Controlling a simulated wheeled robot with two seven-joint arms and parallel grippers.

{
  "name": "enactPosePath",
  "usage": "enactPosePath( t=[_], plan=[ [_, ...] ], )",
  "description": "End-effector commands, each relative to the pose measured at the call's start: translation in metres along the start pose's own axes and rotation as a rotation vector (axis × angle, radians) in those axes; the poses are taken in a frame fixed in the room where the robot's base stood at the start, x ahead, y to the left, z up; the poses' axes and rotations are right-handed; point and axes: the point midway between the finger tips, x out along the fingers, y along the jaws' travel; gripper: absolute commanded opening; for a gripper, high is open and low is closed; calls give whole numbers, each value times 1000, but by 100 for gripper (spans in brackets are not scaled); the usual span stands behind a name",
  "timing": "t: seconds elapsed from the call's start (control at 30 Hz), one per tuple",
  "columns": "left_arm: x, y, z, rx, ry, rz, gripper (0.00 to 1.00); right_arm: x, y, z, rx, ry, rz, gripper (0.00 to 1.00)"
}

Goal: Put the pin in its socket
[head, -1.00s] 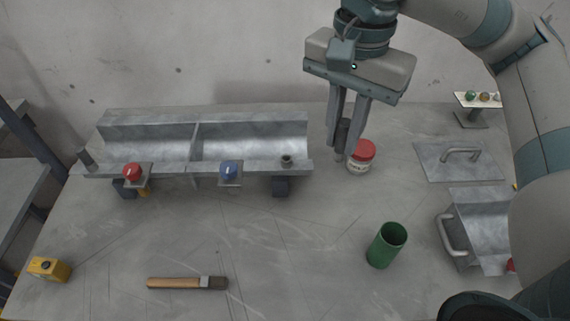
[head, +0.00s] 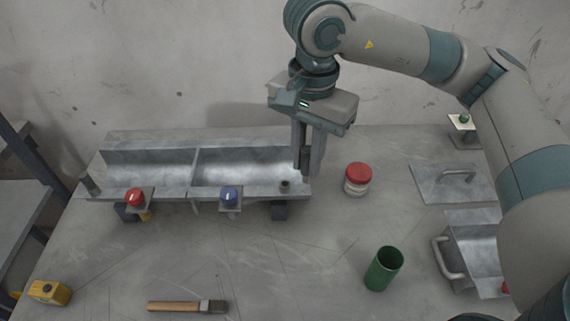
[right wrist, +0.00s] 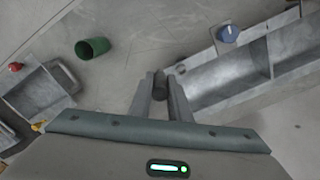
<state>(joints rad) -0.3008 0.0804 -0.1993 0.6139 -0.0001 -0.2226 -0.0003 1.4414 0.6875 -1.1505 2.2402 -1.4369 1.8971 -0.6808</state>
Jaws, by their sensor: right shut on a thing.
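My right gripper (head: 308,172) is shut on a dark grey pin (head: 306,158), which is held upright and partly hidden by the fingers. The gripper hangs over the right end of a grey metal trough (head: 150,192). A small dark round socket (head: 285,186) sits on the trough's front rim, just left of and in front of the fingertips. The pin is apart from the socket. In the right wrist view the pin (right wrist: 160,86) shows end-on between the fingers, with the trough (right wrist: 225,82) to the right. My left gripper is not in view.
A red-lidded jar (head: 357,181) stands right of the trough. A green cup (head: 383,270), a handled lid (head: 452,184) and a metal bin (head: 472,245) lie further right. Red (head: 134,196) and blue (head: 230,194) knobs front the trough.

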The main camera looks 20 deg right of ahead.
Motion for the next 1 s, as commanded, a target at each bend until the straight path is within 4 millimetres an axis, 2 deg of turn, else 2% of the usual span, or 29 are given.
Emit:
enactPosePath(
  t=[0.03, 0.2, 0.33, 0.77, 1.0],
  plan=[
    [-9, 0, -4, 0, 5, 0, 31, 2, -9, -1, 1, -2, 5, 0],
    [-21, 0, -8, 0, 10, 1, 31, 20, -37, -5, 1, -2, 3, 0],
    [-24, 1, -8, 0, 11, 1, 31, 28, -49, -7, 1, 0, 2, 0],
    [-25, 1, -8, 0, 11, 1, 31, 33, -53, -8, 0, 0, 0, 0],
    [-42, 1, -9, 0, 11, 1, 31, 54, -52, -8, 1, -2, 3, 0]
  ],
)
